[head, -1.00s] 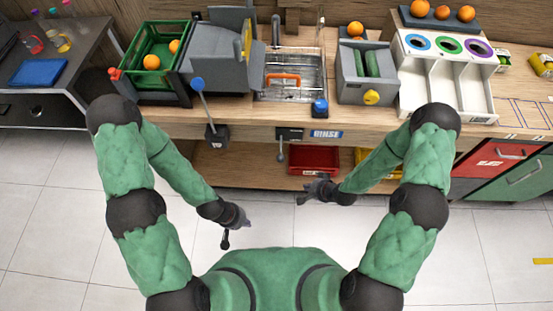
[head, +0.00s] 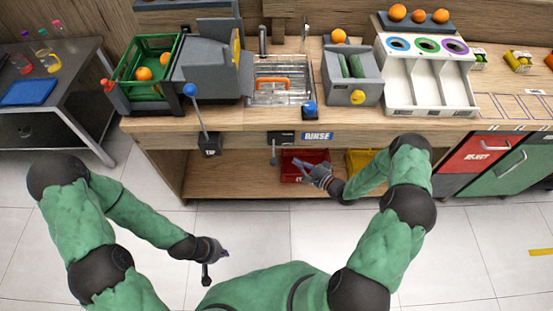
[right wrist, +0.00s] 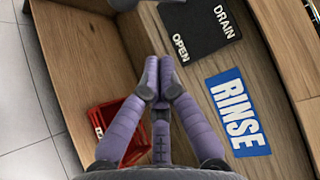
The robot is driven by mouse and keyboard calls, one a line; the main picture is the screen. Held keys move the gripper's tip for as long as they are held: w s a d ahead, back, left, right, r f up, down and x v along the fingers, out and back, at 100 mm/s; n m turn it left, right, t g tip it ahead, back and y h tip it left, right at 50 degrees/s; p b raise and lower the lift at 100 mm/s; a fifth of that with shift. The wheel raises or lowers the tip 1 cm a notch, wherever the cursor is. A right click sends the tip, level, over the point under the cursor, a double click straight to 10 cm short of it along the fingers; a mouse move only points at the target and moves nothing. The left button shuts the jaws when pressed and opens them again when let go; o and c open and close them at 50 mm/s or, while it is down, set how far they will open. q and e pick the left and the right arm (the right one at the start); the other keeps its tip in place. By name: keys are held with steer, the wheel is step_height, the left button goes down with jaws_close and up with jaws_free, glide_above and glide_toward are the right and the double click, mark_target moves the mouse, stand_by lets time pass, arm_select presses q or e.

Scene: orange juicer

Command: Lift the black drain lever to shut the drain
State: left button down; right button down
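The drain lever (head: 273,152) hangs down from a black plate (head: 281,137) on the counter's front in the head view. The right wrist view shows the plate (right wrist: 199,28) with the words DRAIN and OPEN; a dark grey part at its top edge may be the lever. My right gripper (head: 297,163) is below and right of the lever, apart from it. In the right wrist view its purple fingers (right wrist: 160,65) are together with nothing between them, just below the plate. My left gripper (head: 222,252) is low over the floor; its fingers are too small to judge.
A RINSE label (head: 317,136) is right of the plate. A sink (head: 282,97) lies above. A red bin (head: 288,174) and a yellow bin (head: 358,158) stand on the lower shelf. Another lever with a blue knob (head: 190,90) stands to the left.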

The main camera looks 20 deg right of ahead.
steer(key=shift+w, duration=0.1)
steer(key=w+a+b, duration=0.2)
steer(key=w+a, duration=0.2)
steer(key=a, duration=0.2)
steer(key=shift+w+a+f, duration=0.2)
steer(key=shift+w+f, duration=0.1)
steer(key=shift+w, duration=0.1)
stand_by(0.3)
stand_by(0.4)
